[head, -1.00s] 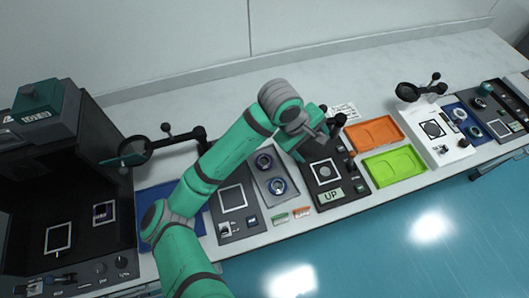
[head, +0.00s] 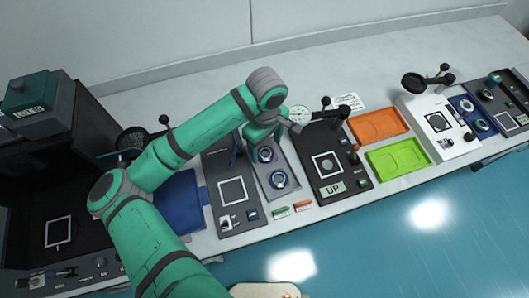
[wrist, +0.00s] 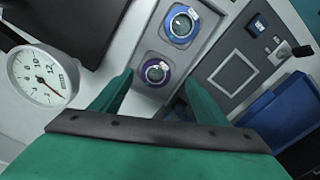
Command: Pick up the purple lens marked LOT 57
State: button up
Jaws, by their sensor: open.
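The purple-ringed lens (head: 265,154) sits in the far well of a grey two-well tray (head: 268,190). It also shows in the wrist view (wrist: 157,71); its small tag is too small to read. A blue-ringed lens (head: 278,179) sits in the near well and shows in the wrist view (wrist: 181,24). My gripper (wrist: 157,88) is open and empty, with its teal fingers on either side of the purple lens in the picture. The gripper appears above the tray's far end; the exact gap to the lens cannot be told.
A round dial gauge (wrist: 42,76) stands close beside my gripper. Right of the tray is a black device marked UP (head: 333,188); left is a grey panel with a white square (head: 232,192). Orange (head: 378,125) and green (head: 397,158) trays lie further right.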

aim_at(266, 153)
jog(key=f, duration=0.2)
jog(key=w+f, duration=0.1)
jog(key=f, duration=0.1)
jog(key=shift+s+f, duration=0.15)
jog(key=shift+f, duration=0.55)
jog(key=shift+w+a+f, duration=0.1)
jog(key=shift+w, duration=0.1)
jog(key=c, duration=0.7)
jog(key=shift+s, duration=0.1)
jog(key=c, duration=0.9)
jog(key=shift+r, duration=0.2)
